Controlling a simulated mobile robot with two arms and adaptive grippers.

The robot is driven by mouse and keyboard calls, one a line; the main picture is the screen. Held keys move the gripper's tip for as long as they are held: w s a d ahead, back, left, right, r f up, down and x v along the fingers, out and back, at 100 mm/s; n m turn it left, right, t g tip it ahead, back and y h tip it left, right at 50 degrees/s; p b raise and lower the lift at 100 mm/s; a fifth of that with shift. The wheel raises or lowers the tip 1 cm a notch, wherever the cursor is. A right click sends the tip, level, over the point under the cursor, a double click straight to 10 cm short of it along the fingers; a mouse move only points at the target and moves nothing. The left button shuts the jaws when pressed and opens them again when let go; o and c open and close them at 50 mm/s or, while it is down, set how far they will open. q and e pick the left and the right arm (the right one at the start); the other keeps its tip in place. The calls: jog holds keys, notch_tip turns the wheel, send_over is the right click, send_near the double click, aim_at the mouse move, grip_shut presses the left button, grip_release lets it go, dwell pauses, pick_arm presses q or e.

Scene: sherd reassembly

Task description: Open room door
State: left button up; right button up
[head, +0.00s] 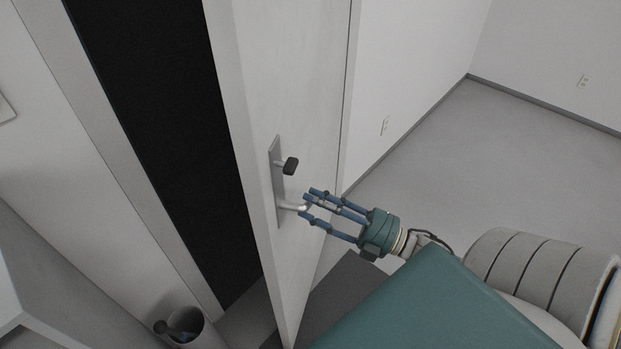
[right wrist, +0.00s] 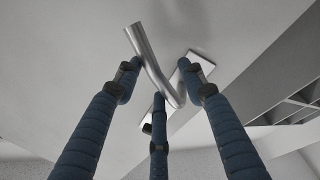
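The room door (head: 300,90) is a pale panel standing ajar, with a dark opening (head: 160,130) between it and the frame on its left. On the door is a metal plate (head: 276,165) with a dark knob (head: 291,166) and a silver lever handle (head: 292,206) below it. My right gripper (head: 308,203) has its blue fingers spread around the lever's end. In the right wrist view, the lever (right wrist: 150,62) runs between the fingertips (right wrist: 160,85). Contact is not clear. My left gripper is out of view.
A grey bin (head: 187,330) with something dark in it stands at the lower left, near the door frame (head: 120,150). Open grey floor (head: 470,150) lies to the right, bounded by white walls.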

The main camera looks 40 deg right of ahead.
jog(key=v, duration=1.1)
jog(key=shift+a, duration=0.2)
